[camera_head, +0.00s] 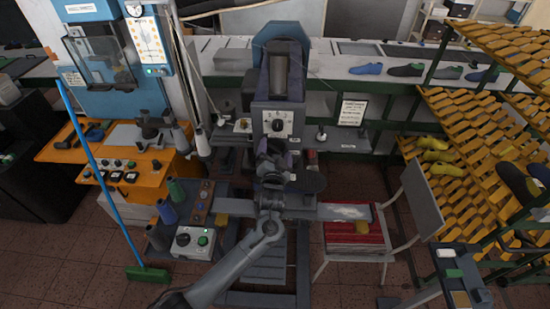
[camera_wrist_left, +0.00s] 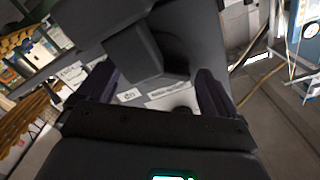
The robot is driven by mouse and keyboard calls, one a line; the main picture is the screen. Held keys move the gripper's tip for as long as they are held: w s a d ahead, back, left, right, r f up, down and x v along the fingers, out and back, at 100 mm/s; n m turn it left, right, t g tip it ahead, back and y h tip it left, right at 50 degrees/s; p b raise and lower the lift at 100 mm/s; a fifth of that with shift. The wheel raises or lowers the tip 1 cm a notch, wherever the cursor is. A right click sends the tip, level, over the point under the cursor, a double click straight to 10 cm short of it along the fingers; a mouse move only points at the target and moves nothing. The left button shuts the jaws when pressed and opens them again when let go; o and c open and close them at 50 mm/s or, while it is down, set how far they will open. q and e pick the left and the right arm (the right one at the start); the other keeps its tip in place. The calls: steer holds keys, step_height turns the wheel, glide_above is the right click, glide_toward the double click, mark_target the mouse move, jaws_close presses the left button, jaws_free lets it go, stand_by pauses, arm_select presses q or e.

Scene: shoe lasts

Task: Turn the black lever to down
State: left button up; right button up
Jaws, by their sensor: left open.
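My left gripper (camera_head: 274,160) is in front of the grey machine (camera_head: 290,102), just below its white dial plate (camera_head: 278,124). In the left wrist view the two dark fingers of this gripper (camera_wrist_left: 157,90) stand apart, with a gap between them. A large dark block (camera_wrist_left: 150,45) of the machine fills the upper middle of that view, above and partly between the fingers. I cannot tell from the picture whether the fingers touch it. I cannot clearly pick out the black lever; the gripper and wrist hide part of the machine's front. My right gripper is not in view.
An orange workbench (camera_head: 110,165) with switches stands at the left, with a blue broom (camera_head: 100,175) before it. A chair (camera_head: 425,200) and a sloped orange rack (camera_head: 480,130) are at the right. A control box (camera_head: 193,242) stands low beside my arm.

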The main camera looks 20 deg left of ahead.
arm_select(q)
steer(key=b+v, duration=0.1)
steer(key=v, duration=0.9)
steer(key=shift+s, duration=0.35)
steer(key=shift+d+f, duration=0.1)
